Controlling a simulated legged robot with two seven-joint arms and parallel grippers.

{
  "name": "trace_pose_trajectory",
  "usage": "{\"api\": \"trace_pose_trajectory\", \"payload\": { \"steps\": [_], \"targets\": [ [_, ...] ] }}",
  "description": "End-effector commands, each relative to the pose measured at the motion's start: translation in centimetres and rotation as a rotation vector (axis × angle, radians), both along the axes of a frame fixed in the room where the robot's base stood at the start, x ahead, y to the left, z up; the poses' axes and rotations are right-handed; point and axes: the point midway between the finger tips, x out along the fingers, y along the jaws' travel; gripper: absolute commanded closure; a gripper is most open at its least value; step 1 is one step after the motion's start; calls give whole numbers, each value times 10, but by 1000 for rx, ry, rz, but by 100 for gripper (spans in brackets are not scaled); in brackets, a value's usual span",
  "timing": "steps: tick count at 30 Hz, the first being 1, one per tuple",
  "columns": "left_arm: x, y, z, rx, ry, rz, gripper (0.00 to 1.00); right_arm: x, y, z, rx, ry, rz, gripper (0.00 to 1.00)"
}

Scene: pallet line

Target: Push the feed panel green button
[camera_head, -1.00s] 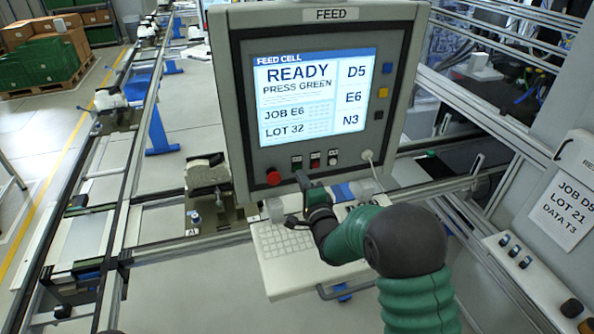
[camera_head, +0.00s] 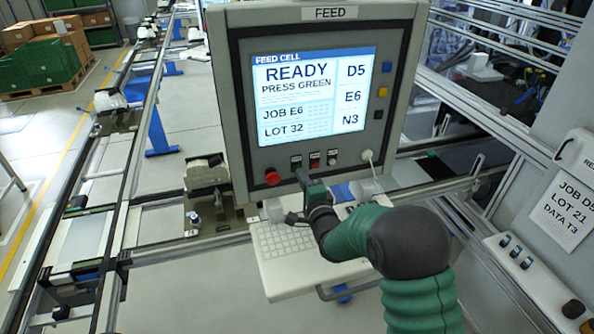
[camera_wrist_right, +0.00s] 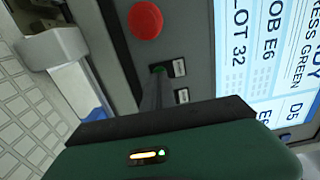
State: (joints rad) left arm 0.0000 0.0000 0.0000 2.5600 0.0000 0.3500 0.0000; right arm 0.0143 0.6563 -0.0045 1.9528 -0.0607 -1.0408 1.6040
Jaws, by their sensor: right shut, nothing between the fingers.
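The feed panel (camera_head: 228,110) is a grey box with a lit screen (camera_head: 313,97) reading "READY, PRESS GREEN". A small green button (camera_wrist_right: 158,69) shows in the right wrist view on the panel's dark face, near the red round button. My right gripper (camera_head: 302,177) is shut and empty, its fingers pointing up at the lower left of the panel's button row. In the right wrist view the shut fingers (camera_wrist_right: 157,78) reach to the green button and partly cover it; I cannot tell whether they touch. My left gripper is not in view.
A red round button (camera_head: 273,177) is just left of the fingertips, and it also shows in the wrist view (camera_wrist_right: 145,20). A keyboard shelf (camera_head: 285,243) lies below the panel. A plugged cable (camera_head: 369,157) hangs at the panel's lower right. Conveyor rails (camera_head: 105,225) run on the left.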

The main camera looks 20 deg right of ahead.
Motion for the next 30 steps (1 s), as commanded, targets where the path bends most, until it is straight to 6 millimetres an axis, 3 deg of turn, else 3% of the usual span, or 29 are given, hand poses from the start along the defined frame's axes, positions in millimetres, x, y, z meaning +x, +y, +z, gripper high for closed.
{"api": "trace_pose_trajectory", "payload": {
  "steps": [30],
  "targets": [
    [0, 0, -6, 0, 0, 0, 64, 9, 0, -1, 0, 0, -1, 100]
  ]
}}
